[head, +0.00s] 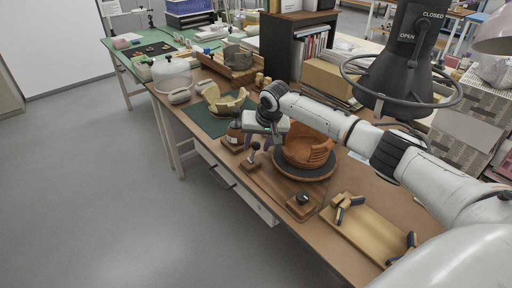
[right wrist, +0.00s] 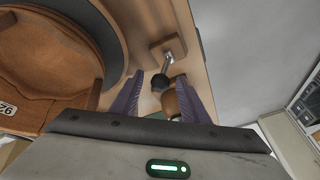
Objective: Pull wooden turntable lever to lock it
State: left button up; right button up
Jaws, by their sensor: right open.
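The wooden turntable has a dark round disc (head: 304,174) that bears an orange-brown pot (head: 305,150) with a broken rim. In front of it, the lever (head: 254,147) stands up from a small wooden block (head: 250,163), a metal rod with a black ball knob. In the right wrist view the lever's knob (right wrist: 160,83) shows between the purple fingers of my right gripper (right wrist: 162,98); I see no clear contact. My right gripper (head: 262,142) is open, just above and behind the lever. My left gripper is not in view.
A second wooden block with a black knob (head: 302,199) sits nearer the front. A wooden board (head: 370,233) with clamps lies at right. A pale sherd assembly (head: 226,101) stands on a green mat (head: 203,118).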

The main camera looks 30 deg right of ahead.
jog(key=shift+x, duration=0.85)
grip_shut()
